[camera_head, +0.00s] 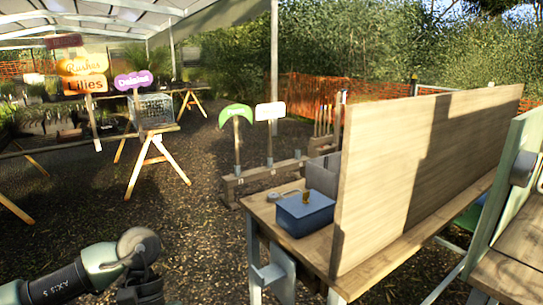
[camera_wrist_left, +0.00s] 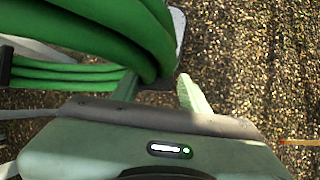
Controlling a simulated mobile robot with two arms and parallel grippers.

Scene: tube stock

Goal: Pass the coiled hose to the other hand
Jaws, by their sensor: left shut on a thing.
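The coiled green hose (camera_wrist_left: 120,30) fills the upper left of the left wrist view, with a dark band around its strands at the left edge. My left gripper (camera_wrist_left: 157,84) is shut on the hose, its two pale fingers reaching up to the coil. Part of the grip is hidden behind the thick loops. In the head view my left arm comes in at the bottom left, and its fingers and the hose are out of the picture. My right gripper shows in neither view.
A wooden table (camera_head: 262,208) at centre right holds a blue box (camera_head: 305,214) and a grey bin (camera_head: 323,175). A tall wooden panel (camera_head: 420,165) stands along the table. Trestle tables with plants and signs stand back left. Gravel ground (camera_head: 195,225) between is clear.

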